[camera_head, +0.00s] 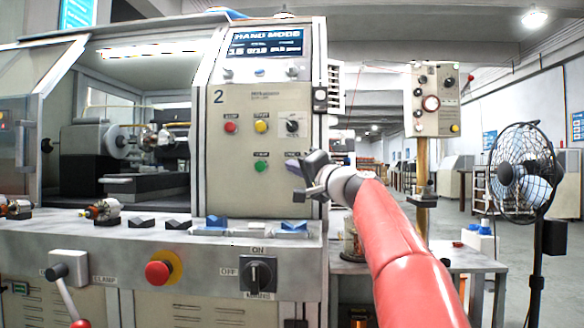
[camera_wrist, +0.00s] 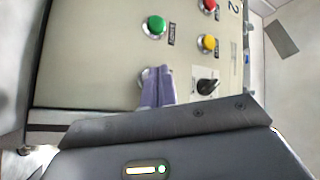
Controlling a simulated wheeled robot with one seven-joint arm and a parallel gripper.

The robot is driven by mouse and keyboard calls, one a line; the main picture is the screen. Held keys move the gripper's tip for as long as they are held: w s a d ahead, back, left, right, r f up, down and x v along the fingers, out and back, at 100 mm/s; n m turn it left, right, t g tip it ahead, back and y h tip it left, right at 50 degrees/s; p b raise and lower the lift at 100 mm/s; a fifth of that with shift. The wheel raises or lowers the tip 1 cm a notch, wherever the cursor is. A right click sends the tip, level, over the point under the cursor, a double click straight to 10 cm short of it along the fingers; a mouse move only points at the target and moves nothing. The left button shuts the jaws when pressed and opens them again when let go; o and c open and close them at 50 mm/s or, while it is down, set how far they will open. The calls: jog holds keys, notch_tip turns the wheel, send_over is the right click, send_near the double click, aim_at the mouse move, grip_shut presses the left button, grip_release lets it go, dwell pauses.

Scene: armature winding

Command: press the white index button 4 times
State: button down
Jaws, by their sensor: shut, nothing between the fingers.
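The machine's control panel (camera_head: 238,185) faces me, with a screen (camera_head: 266,43) at its top reading "HAND MODE". My gripper (camera_head: 293,165) is shut and empty, its purple fingertips close to the panel just right of the green button (camera_head: 260,167). In the wrist view the shut fingers (camera_wrist: 157,75) cover the panel spot beside the green button (camera_wrist: 155,26). A small pale rim (camera_wrist: 143,75), likely the white index button, shows beside the fingertips; the rest is hidden. I cannot tell whether the fingertips touch it.
A red button (camera_head: 230,127), a yellow button (camera_head: 261,126) and a black selector knob (camera_head: 292,127) sit above on the panel. Below are a ledge with blue and dark blocks, a red emergency stop (camera_head: 158,272) and a rotary switch (camera_head: 258,273). A fan (camera_head: 520,170) stands right.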

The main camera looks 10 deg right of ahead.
jog(key=shift+w+d, duration=0.15)
jog(key=shift+w, duration=0.25)
jog(key=shift+s, duration=0.1)
dwell(0.5)
jog(key=shift+s+a+b, duration=0.3)
jog(key=shift+s+b, duration=0.2)
jog(key=shift+s, duration=0.25)
jog(key=shift+w, duration=0.1)
jog(key=shift+w+d, duration=0.1)
jog(key=shift+w, duration=0.2)
